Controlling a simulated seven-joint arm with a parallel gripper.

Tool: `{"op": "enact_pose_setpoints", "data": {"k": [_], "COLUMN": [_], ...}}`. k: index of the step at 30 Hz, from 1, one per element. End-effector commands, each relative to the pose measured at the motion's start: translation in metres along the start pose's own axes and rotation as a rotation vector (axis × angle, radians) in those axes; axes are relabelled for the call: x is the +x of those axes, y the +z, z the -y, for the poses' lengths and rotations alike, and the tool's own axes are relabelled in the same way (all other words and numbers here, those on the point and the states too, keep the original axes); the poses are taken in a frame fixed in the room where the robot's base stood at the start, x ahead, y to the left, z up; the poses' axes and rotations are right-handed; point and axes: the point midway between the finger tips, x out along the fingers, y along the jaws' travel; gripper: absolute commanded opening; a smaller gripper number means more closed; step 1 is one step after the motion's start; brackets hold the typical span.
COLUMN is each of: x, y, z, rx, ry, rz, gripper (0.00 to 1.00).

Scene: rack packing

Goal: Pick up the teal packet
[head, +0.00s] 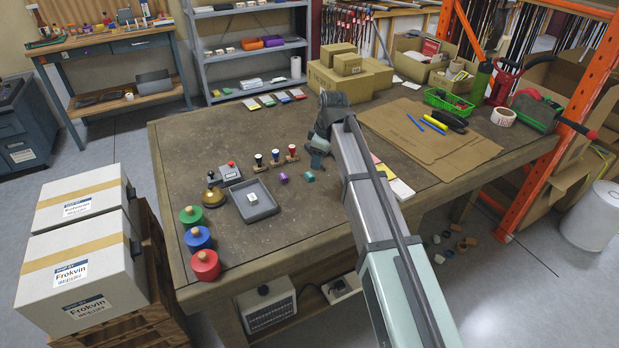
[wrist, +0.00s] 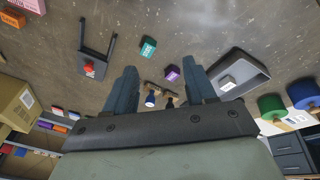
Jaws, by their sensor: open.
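The teal packet (head: 308,176) is a small block lying on the workbench (head: 190,145), just right of a purple packet (head: 283,178). In the wrist view the teal packet (wrist: 148,48) lies beyond the fingertips, nearer the left finger, with the purple packet (wrist: 172,72) close to its lower right. My gripper (head: 318,160) is above the bench, just behind and slightly right of the teal packet in the head view. In the wrist view my gripper (wrist: 160,68) has its two dark fingers spread with nothing held between them. The teal packet is apart from both fingers.
A grey tray (head: 262,208) stands left of the packets. Stamps (head: 275,155) stand behind them. Green, blue and red round pots (head: 200,239) line the left edge. Cardboard (head: 425,135) and boxes (head: 345,78) lie to the right and back.

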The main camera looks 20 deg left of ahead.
Motion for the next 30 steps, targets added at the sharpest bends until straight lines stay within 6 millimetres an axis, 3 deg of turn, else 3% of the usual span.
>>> {"op": "enact_pose_setpoints", "data": {"k": [6,12,20,30], "x": [-0.001,-0.002,0.011,0.066], "y": [-0.012,-0.017,-0.018,-0.022], "z": [-0.011,-0.016,-0.018,-0.023], "rx": [0.378,0.603,0.677,0.674], "ry": [0.053,0.065,0.06,0.06], "rz": [-0.081,-0.116,-0.117,-0.116], "gripper": [0.55,0.55,0.55,0.55]}}
